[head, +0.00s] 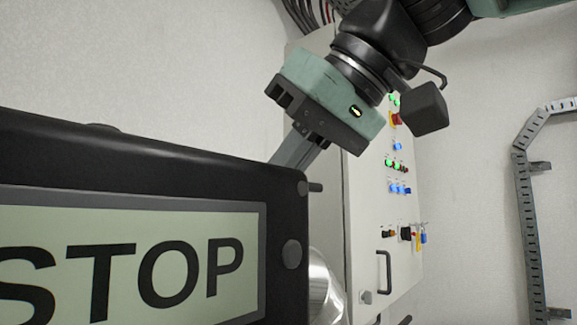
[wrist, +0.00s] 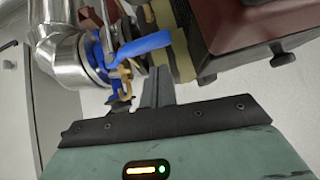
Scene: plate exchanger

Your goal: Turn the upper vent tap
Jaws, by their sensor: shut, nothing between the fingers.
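In the wrist view a blue lever (wrist: 145,46) lies beside a steel pipe with a blue ring. It may be the vent tap's handle; I cannot tell whether it is the upper one. A small brass-coloured fitting (wrist: 122,84) sits just below it. My gripper (wrist: 158,76) is shut and empty, its fingers pointing up just below the lever's right end. I cannot tell whether they touch it. In the head view my gripper (head: 297,150) reaches down behind the display box, which hides the fingertips and the tap.
A black display box (head: 285,205) reading STOP fills the lower left. A steel pipe (wrist: 70,60) stands left in the wrist view, a dark reddish box (wrist: 240,22) close at upper right. A control cabinet (head: 365,220) stands behind my arm. A cable tray (head: 528,200) runs along the right wall.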

